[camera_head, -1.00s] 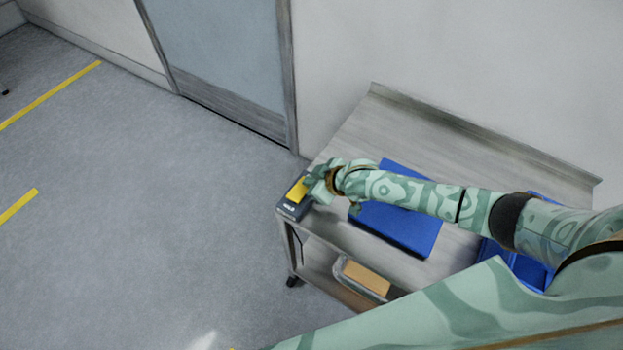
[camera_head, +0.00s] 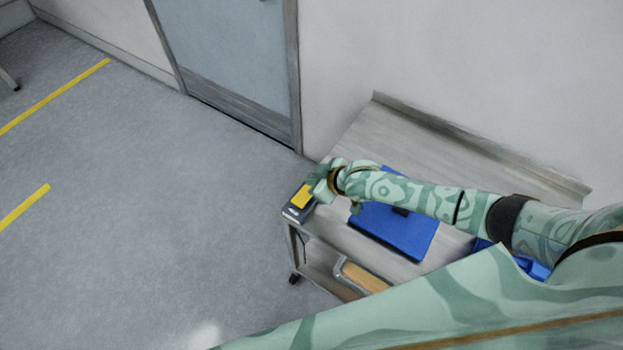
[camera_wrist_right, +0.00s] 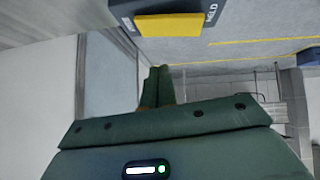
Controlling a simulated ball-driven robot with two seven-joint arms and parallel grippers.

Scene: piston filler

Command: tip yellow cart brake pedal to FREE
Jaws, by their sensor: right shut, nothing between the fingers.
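The yellow brake pedal (camera_head: 302,197) sits on a dark housing (camera_head: 292,214) at the left end of the grey cart top (camera_head: 345,150). The pedal also shows in the wrist view (camera_wrist_right: 168,24), at the top, with the housing (camera_wrist_right: 228,18) around it. A HELD label is readable at the right of the pedal there; a label at its left is too oblique to read. I cannot tell which way the pedal tilts. My right gripper (camera_head: 318,186) is beside the pedal, partly covering its upper edge. Its fingers (camera_wrist_right: 157,84) are shut and empty. My left gripper is not in view.
A flat blue object (camera_head: 395,235) lies on the cart top under my right forearm. Another blue object (camera_head: 538,270) is partly hidden farther right. A lower shelf holds a tray with a tan item (camera_head: 363,277). A wall and a door (camera_head: 230,60) stand behind; the floor at left is clear.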

